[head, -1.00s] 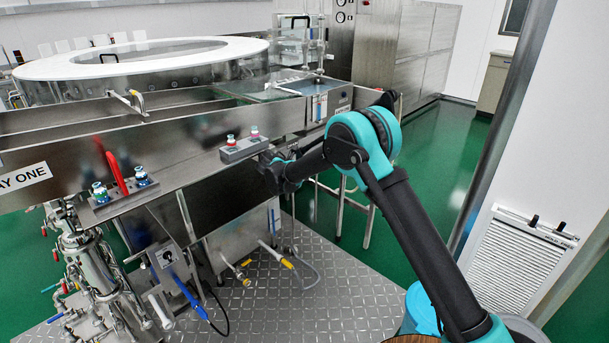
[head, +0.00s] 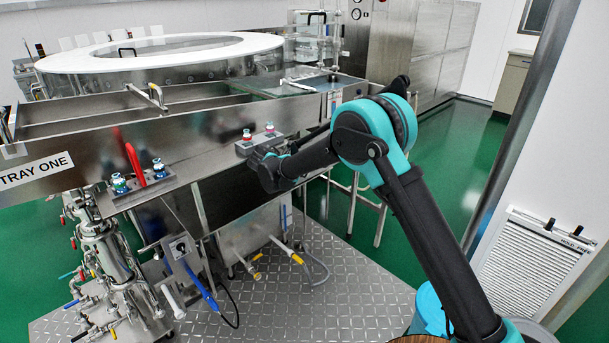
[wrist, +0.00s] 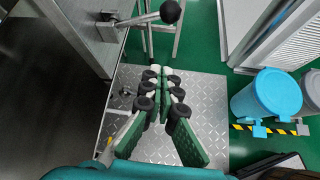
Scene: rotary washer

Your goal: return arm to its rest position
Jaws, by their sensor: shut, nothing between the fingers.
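My arm (head: 428,240) rises from the lower right of the head view to a teal elbow joint (head: 370,135), then bends left and down in front of the steel machine. Its far end is a dark wrist by the tray edge, where the fingers cannot be made out clearly. In the wrist view my gripper (wrist: 160,80) shows its green fingers with black joints drawn together at the tips, with nothing held. The gripper hangs above the diamond-plate floor (wrist: 205,110), apart from any object I can make out.
The steel washer with its white ring (head: 165,50) and a "TRAY ONE" trough (head: 100,140) fills the left. Bottles with coloured caps stand on ledges near my wrist. A blue bin (wrist: 265,95) and a white louvred panel (head: 530,265) stand right. Green floor (head: 445,150) is open behind my elbow.

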